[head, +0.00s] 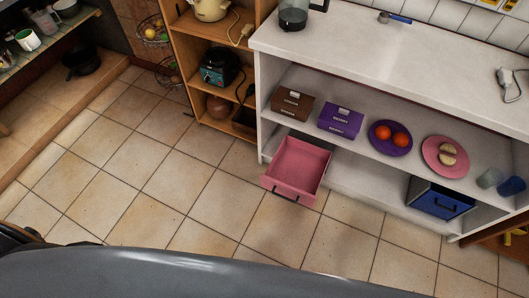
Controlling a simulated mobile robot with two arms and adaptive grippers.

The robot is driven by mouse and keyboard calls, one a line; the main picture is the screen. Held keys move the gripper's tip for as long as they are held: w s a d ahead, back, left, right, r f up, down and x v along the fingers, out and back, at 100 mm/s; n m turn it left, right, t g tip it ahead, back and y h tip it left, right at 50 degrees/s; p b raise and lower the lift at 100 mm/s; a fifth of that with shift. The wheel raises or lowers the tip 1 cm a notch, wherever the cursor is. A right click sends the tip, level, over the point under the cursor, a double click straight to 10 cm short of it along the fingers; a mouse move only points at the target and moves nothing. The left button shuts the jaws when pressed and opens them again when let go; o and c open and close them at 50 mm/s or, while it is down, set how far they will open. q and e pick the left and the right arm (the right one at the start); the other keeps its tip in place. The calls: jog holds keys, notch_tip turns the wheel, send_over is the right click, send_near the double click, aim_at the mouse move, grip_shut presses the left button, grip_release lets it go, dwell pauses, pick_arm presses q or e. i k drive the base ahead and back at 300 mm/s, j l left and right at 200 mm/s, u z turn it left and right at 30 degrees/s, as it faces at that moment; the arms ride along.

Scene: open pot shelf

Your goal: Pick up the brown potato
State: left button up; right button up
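A pink plate (429,157) stands on the white unit's upper open shelf, towards the right. On it lie pale brown, rounded pieces (447,159) that look like potato; they are too small to tell more. Neither of my grippers is in view.
A purple plate (375,145) with two orange-red round fruits stands left of the pink plate. Brown (293,102) and purple (341,121) boxes stand further left. Two cups (489,178) stand at right. A pink drawer (300,166) juts out below; a blue drawer (441,200) is lower right. The tiled floor is clear.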

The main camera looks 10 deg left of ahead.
aim_at(175, 78)
jog(key=i+j+u, duration=0.1)
jog(key=i+j, duration=0.15)
jog(key=j, duration=0.2)
jog(key=i+j+u, duration=0.1)
jog(key=i+j, duration=0.2)
jog(key=i+j+u, duration=0.1)
jog(key=i+j, duration=0.2)
jog(key=j, duration=0.25)
